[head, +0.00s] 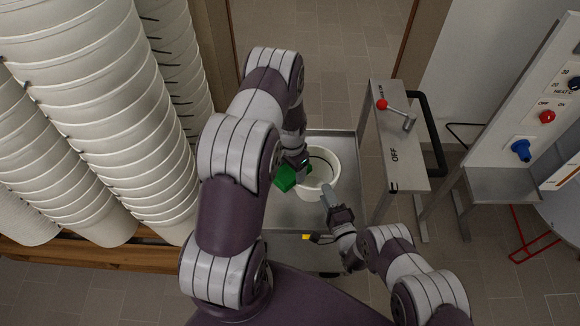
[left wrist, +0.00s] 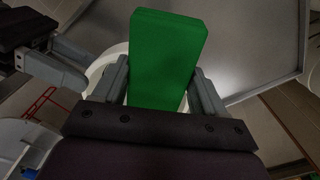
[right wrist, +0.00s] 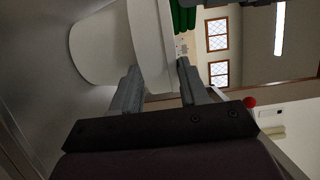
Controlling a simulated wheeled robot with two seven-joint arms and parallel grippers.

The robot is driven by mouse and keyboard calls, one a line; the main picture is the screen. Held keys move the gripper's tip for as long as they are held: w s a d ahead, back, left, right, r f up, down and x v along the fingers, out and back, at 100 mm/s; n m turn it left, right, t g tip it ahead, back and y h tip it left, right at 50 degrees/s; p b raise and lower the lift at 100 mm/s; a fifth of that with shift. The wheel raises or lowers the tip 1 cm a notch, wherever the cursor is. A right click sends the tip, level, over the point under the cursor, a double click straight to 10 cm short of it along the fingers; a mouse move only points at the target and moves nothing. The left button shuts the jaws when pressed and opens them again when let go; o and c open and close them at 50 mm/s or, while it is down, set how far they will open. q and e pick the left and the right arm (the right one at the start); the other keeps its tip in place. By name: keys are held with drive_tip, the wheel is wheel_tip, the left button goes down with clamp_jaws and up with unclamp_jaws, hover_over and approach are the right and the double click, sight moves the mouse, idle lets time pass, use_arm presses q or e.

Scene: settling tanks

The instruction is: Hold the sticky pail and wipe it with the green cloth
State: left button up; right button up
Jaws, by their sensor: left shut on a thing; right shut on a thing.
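The white pail (head: 318,184) stands on a grey metal tray-like table in the head view. It also shows in the right wrist view (right wrist: 105,45). My right gripper (head: 328,192) is shut on the pail's rim at its near right side. My left gripper (head: 296,165) is shut on the green cloth (head: 286,178), a thick green block at the pail's left side. In the left wrist view the cloth (left wrist: 166,55) stands up between the fingers, with the white pail behind it. Whether the cloth touches the pail is hard to tell.
The metal table (head: 285,211) has bare room left of the pail. Tall stacks of white pails (head: 95,100) stand at left. A grey stand with a red-knobbed lever (head: 382,104) and an OFF label is at right, beside a control panel (head: 530,125).

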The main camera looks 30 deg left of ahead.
use_arm(q)
drive_tip(key=shift+s+d, duration=0.35)
drive_tip(key=shift+d, duration=0.6)
drive_tip(key=shift+s+d, duration=0.3)
drive_tip(key=shift+d, duration=0.6)
wheel_tip(320, 180, up, 7)
drive_tip(key=shift+o, duration=0.7)
drive_tip(key=shift+c, duration=0.7)
use_arm(e)
drive_tip(key=o, duration=1.4)
